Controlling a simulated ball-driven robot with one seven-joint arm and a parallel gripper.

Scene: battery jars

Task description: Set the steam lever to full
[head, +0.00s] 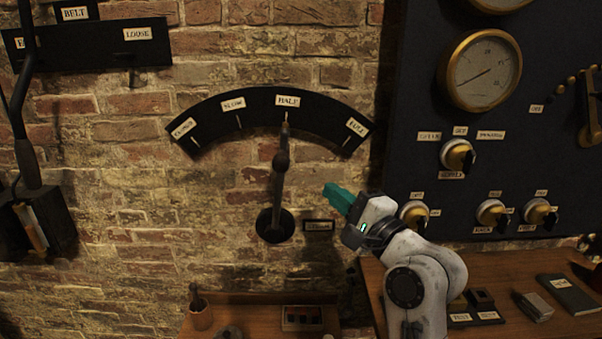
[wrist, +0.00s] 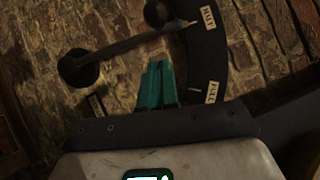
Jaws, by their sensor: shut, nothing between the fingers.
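The steam lever (head: 279,180) is a dark upright handle on a round pivot (head: 274,225) on the brick wall. Its tip points at the HALF label (head: 287,100) on a black curved plate (head: 262,103). The FULL label (head: 357,127) is at the plate's right end. My gripper (head: 338,197) has teal fingers, shut and empty, to the right of the lever and apart from it in the head view. In the wrist view the fingers (wrist: 156,84) show below the lever arm (wrist: 125,46), with the FULL label (wrist: 214,92) to their right. Whether they touch the lever is unclear there.
A dark panel with a gauge (head: 480,70) and several knobs (head: 457,156) stands to the right. A small plate (head: 318,225) is beside the pivot. Wooden benches (head: 262,297) with small items lie below. Another lever (head: 22,110) hangs at the left. Bare brick lies between lever and gripper.

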